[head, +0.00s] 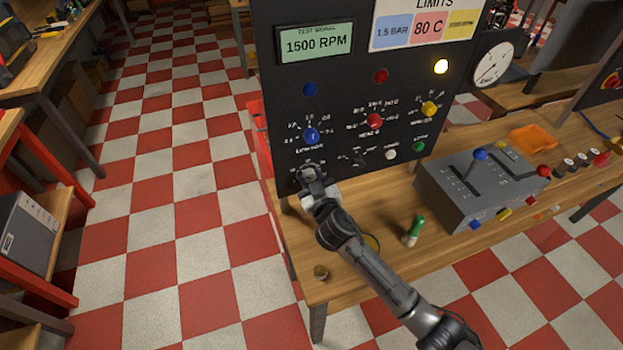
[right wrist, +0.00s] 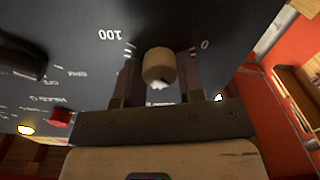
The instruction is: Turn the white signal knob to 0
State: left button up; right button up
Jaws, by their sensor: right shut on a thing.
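The white signal knob (right wrist: 158,66) shows in the right wrist view as a pale round knob on the dark panel (head: 345,90). It sits between the two fingers of my right gripper (right wrist: 159,62), which is shut on it. The upside-down labels "100" and "0" stand on either side of it in that view. I cannot tell which mark the knob points to. In the head view my right gripper (head: 309,177) is at the panel's lower left corner and mostly hides the knob. My left gripper is not in view.
Above on the panel are a blue knob (head: 311,135), a red knob (head: 374,121) and a yellow knob (head: 429,108). The display (head: 316,42) reads 1500 RPM. A grey lever box (head: 480,185) and a green-topped object (head: 414,231) stand on the wooden bench (head: 320,286).

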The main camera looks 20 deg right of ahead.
jog(key=n+p, duration=0.1)
jog(key=n, duration=0.2)
jog(key=shift+r+p, duration=0.15)
jog(key=shift+p, duration=0.2)
jog(key=n+p, duration=0.1)
jog(key=n, duration=0.2)
jog(key=shift+n, duration=0.4)
jog(key=n+p, duration=0.2)
jog(key=n, duration=0.3)
jog(key=shift+n+p, duration=0.35)
jog(key=shift+n, duration=1.05)
